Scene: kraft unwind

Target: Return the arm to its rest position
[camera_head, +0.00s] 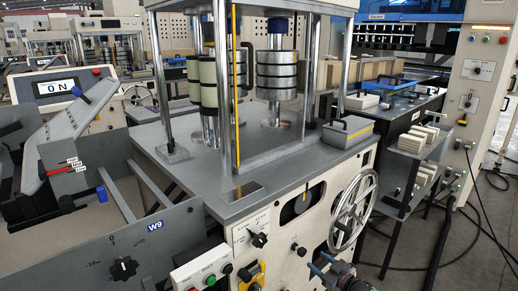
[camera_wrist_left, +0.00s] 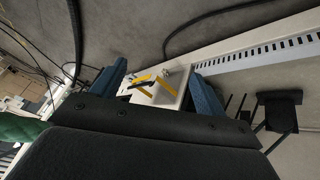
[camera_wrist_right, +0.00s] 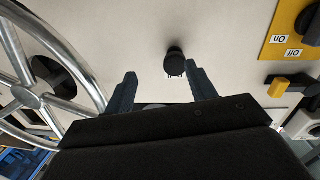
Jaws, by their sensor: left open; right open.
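My right gripper (camera_head: 322,266) is low in the head view, in front of the machine's cream front panel (camera_head: 285,222). In the right wrist view its two blue fingers (camera_wrist_right: 162,84) are spread with nothing held between them. A small black knob (camera_wrist_right: 175,62) on the panel shows just past the fingertips, nearer the right finger; contact cannot be told. My left gripper is outside the head view. In the left wrist view its blue fingers (camera_wrist_left: 158,88) are apart. A white box with yellow and black parts (camera_wrist_left: 158,90) shows beyond them, not visibly gripped.
The spoked handwheel (camera_head: 353,211) is close to my right gripper and also fills the left of the right wrist view (camera_wrist_right: 45,75). A yellow On/Off plate (camera_wrist_right: 293,35) is at that view's right. A black cable (camera_wrist_left: 215,25) lies on the floor in the left wrist view.

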